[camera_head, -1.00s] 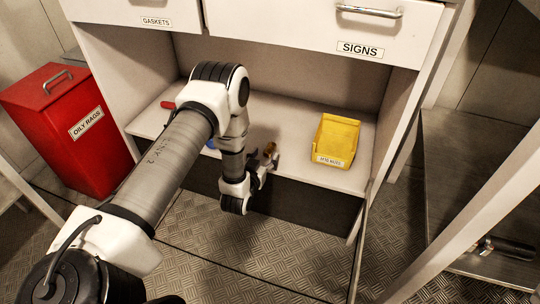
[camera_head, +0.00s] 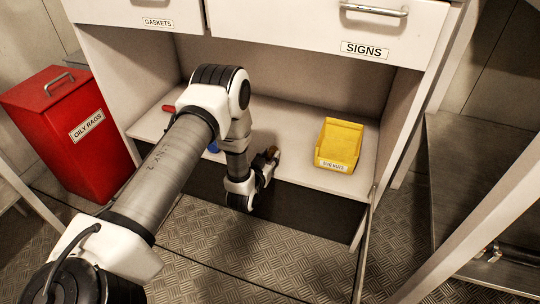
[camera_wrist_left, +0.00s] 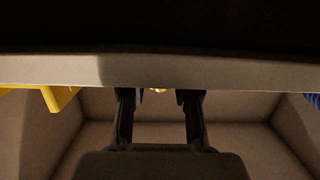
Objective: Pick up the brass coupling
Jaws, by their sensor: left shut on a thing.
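The brass coupling (camera_head: 272,151) is a small golden-brown piece at the front part of the open shelf. My left gripper (camera_head: 269,160) is shut on it, and the fingers hide part of it. In the left wrist view, a small bit of the brass coupling (camera_wrist_left: 159,90) shows between the two dark fingertips of my left gripper (camera_wrist_left: 158,98). I cannot tell whether the coupling still touches the shelf. My right gripper is in neither view.
A yellow bin (camera_head: 339,145) stands on the shelf (camera_head: 300,162) to the right. A red item (camera_head: 168,108) and a partly hidden blue item (camera_head: 213,147) lie left. Drawers (camera_head: 320,30) overhang the shelf. A red oily-rags box (camera_head: 68,135) stands on the floor.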

